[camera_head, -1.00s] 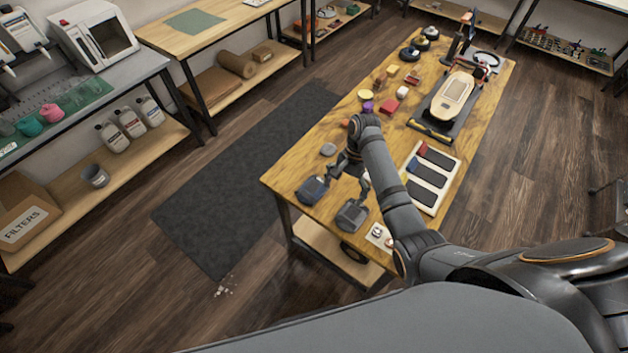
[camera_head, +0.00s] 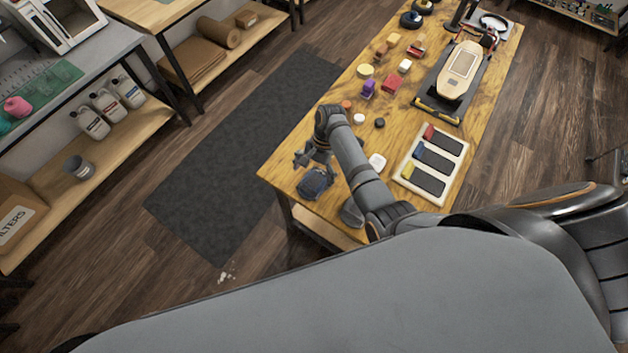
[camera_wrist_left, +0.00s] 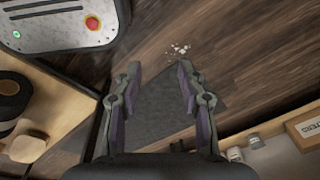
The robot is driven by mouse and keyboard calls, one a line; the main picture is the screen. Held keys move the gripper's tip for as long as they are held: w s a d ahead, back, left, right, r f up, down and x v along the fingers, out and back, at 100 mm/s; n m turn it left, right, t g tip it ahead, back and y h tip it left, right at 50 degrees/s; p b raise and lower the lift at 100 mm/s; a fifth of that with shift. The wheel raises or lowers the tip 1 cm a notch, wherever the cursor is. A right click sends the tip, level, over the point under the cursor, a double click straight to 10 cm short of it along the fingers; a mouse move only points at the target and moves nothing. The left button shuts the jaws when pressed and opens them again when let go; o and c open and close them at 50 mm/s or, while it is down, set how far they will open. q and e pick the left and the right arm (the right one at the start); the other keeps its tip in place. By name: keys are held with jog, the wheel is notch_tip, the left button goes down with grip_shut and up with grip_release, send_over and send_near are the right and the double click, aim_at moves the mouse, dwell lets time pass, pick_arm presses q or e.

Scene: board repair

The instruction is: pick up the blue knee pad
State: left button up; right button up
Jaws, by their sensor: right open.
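The blue knee pad (camera_head: 316,183) lies on the wooden workbench (camera_head: 282,160) near its front left corner. My right gripper (camera_head: 303,158) is open just above and behind the pad in the head view; whether it touches the pad is unclear. A grey pad (camera_head: 352,214) lies to the right, partly hidden behind my arm and body. My left gripper (camera_wrist_left: 160,88) shows only in the left wrist view, open and empty over the floor.
A pale tray (camera_head: 408,158) with dark slabs lies right of my right arm. Several small coloured pieces, including a purple one (camera_head: 368,88), stand farther back. A dark mat (camera_head: 240,150) lies on the floor left of the bench. A filters box (camera_wrist_left: 308,126) shows in the left wrist view.

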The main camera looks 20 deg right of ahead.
aim_at(308, 188)
jog(key=shift+s+a+f, duration=0.3)
jog(key=shift+s+f, duration=0.1)
jog(key=shift+f, duration=0.25)
jog(key=shift+s+a+f, duration=0.25)
jog(key=shift+s+f, duration=0.1)
jog(key=shift+f, duration=0.25)
jog(key=shift+a+f, duration=0.2)
jog(key=shift+f, duration=0.3)
jog(key=c, duration=1)
jog(key=shift+c, duration=1.1)
pick_arm(q)
jog(key=shift+s+r, duration=0.25)
jog(key=shift+s, duration=0.4)
pick_arm(e)
jog(key=shift+c, duration=0.3)
